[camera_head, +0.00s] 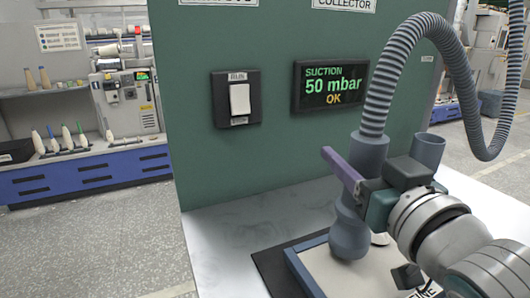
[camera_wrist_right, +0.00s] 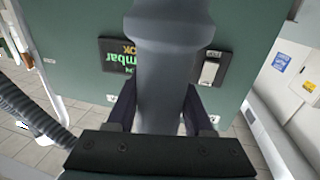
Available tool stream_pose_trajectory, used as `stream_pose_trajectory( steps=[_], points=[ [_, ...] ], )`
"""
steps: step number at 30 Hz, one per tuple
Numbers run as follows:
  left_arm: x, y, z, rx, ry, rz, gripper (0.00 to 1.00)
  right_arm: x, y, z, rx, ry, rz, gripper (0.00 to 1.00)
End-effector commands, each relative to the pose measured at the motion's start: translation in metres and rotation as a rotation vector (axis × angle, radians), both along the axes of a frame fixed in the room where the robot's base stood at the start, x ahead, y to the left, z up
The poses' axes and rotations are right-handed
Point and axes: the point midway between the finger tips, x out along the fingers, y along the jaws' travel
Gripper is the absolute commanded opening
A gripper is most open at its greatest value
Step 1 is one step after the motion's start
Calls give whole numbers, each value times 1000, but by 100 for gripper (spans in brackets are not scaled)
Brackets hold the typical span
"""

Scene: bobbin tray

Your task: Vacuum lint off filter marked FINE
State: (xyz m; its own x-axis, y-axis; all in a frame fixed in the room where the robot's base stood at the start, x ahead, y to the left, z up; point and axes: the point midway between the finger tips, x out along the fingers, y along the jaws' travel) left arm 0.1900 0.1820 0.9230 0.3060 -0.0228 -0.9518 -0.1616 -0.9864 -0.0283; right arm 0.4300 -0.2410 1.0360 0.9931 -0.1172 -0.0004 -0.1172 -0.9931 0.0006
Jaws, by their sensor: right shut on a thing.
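My right gripper (camera_head: 358,185) is shut around the grey suction nozzle (camera_head: 349,235), which hangs from a ribbed hose. The wrist view shows the nozzle (camera_wrist_right: 168,85) between the two dark fingers of my right gripper (camera_wrist_right: 165,105). The nozzle's lower end is over the pale face of a blue-framed filter (camera_head: 303,273); I cannot tell whether it touches. A label ending in "NE" shows partly at the bottom edge, behind my arm. A small pale patch (camera_head: 380,239) beside the nozzle may be lint. My left gripper is not in view.
A green panel (camera_head: 215,165) stands behind the white bench (camera_head: 225,235). It carries a white switch (camera_head: 240,99) and a display (camera_head: 330,86) reading "SUCTION 50 mbar OK". A grey cup-like holder (camera_head: 428,148) is right of the nozzle. The ribbed hose (camera_head: 395,60) loops to the right.

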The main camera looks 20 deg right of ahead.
Motion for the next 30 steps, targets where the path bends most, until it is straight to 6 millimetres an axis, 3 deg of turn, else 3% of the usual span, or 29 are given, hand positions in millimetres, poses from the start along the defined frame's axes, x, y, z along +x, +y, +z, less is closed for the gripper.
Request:
stream_pose_trajectory(
  steps=[21, 30],
  points=[
    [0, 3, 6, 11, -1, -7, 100, 8, -55, 0, -3, 0, 1, 0],
    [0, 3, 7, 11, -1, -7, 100, 10, -67, 0, 1, -1, 0, 0]
  ],
)
